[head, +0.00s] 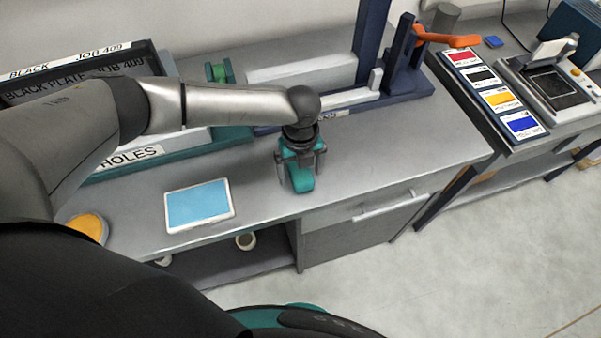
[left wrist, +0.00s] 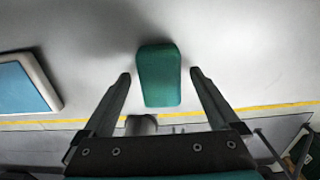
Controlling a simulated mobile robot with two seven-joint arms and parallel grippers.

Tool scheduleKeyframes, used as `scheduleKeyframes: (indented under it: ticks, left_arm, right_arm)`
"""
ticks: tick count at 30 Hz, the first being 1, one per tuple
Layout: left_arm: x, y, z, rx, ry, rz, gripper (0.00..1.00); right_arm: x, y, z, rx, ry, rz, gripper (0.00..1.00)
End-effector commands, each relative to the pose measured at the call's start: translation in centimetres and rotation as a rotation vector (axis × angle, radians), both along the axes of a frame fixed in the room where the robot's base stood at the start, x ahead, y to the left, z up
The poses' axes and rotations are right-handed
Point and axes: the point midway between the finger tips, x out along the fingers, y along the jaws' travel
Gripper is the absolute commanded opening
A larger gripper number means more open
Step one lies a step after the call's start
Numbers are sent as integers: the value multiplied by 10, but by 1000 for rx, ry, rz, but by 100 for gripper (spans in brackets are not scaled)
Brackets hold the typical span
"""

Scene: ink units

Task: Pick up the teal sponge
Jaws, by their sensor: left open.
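The teal sponge (left wrist: 159,76) lies on the grey counter, with rounded edges, seen from above in the left wrist view. In the head view the sponge (head: 302,180) shows just below my left gripper, partly covered by it. My left gripper (head: 300,158) points down with its jaws open. In the left wrist view the fingers of my left gripper (left wrist: 159,74) stand apart on both sides of the sponge, with a gap on each side. I cannot tell how far above the counter the fingertips are. My right gripper is not in view.
A tablet-like panel with a blue face (head: 199,204) lies left of the sponge on the counter (head: 400,160). A yellow round thing (head: 88,226) is farther left. A dark blue fixture (head: 403,70) stands behind. The counter's front edge is close to the sponge. Free counter lies to the right.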

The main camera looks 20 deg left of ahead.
Motion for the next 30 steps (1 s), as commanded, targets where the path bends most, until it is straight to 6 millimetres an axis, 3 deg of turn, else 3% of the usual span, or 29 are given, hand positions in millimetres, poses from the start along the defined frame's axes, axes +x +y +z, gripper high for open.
scheduleKeyframes:
  ticks: [8,30]
  left_arm:
    - [0,0,-4,0,0,0,95]
    - [0,0,-4,0,0,0,13]
  right_arm:
    - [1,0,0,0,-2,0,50]
    - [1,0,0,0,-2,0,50]
